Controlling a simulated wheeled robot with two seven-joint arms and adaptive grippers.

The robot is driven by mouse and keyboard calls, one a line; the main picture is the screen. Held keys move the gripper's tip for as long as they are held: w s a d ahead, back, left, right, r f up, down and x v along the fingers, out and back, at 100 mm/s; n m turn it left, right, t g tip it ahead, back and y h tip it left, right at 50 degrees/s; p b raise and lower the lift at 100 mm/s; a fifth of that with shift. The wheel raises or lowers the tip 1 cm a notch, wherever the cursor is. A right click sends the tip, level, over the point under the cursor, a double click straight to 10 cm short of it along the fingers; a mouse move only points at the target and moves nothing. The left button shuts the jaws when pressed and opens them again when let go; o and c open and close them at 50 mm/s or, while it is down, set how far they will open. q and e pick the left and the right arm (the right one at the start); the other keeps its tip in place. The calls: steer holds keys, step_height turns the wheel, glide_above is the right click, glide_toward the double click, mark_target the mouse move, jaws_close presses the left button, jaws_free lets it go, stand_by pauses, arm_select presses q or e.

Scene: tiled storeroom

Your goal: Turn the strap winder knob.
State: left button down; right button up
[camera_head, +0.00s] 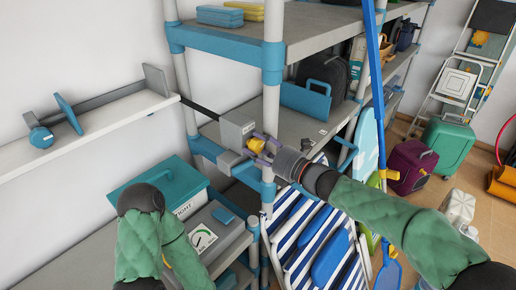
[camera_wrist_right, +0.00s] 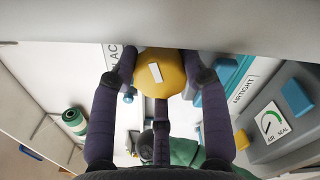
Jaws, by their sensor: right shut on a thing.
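The strap winder is a grey box (camera_head: 237,128) at the shelf post, with a dark strap (camera_head: 199,108) running left from it to the wall shelf. Its yellow knob (camera_head: 256,145) faces right. My right gripper (camera_head: 262,149) is shut on the knob, its purple fingers around it. In the right wrist view the yellow knob (camera_wrist_right: 161,76) sits between the fingers, with a pale mark on its face that looks slightly tilted. My left arm shows at the lower left of the head view, but its gripper is out of sight.
A white wall shelf (camera_head: 95,125) holds a blue and grey clamp-like bar (camera_head: 68,114). A teal box (camera_head: 175,182) and a grey case with a dial (camera_head: 203,238) stand below. The shelf post (camera_head: 272,100) is close to my right gripper. Striped folded chairs (camera_head: 300,235) lean below my right arm.

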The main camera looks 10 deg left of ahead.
steer(key=m, duration=0.2)
steer(key=m+p, duration=0.1)
steer(key=f+m, duration=0.1)
steer(key=m, duration=0.1)
steer(key=shift+s+a+m+p, duration=0.2)
steer(key=shift+a+m+p, duration=0.05)
steer(key=shift+m+p, duration=0.05)
steer(key=o, duration=1.1)
steer(key=shift+s, duration=0.1)
steer(key=shift+r, duration=0.2)
